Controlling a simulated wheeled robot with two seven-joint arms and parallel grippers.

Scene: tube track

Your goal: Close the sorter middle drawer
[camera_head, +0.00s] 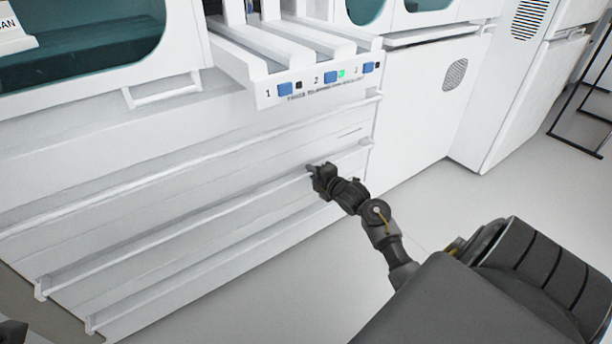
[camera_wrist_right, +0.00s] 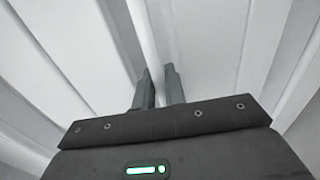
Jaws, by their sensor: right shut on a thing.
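The white sorter front has long horizontal handle bars, one above another. The middle drawer (camera_head: 185,236) has a handle bar (camera_head: 130,246) running up from lower left to the right. How far the drawer stands out cannot be told. My right gripper (camera_head: 318,174) is at the right part of this bar, shut on it. In the right wrist view the two fingers (camera_wrist_right: 160,88) stand close together, with the pale bar (camera_wrist_right: 143,32) running between them. A dark piece at the bottom left corner seems to be my left gripper (camera_head: 12,332), mostly cut off.
The upper drawer's bar (camera_head: 170,171) runs above and the lower bar (camera_head: 215,260) below. A numbered tray unit (camera_head: 318,88) with blue buttons and a green light juts out above. Grey floor (camera_head: 440,210) lies clear to the right, before white cabinets (camera_head: 425,100).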

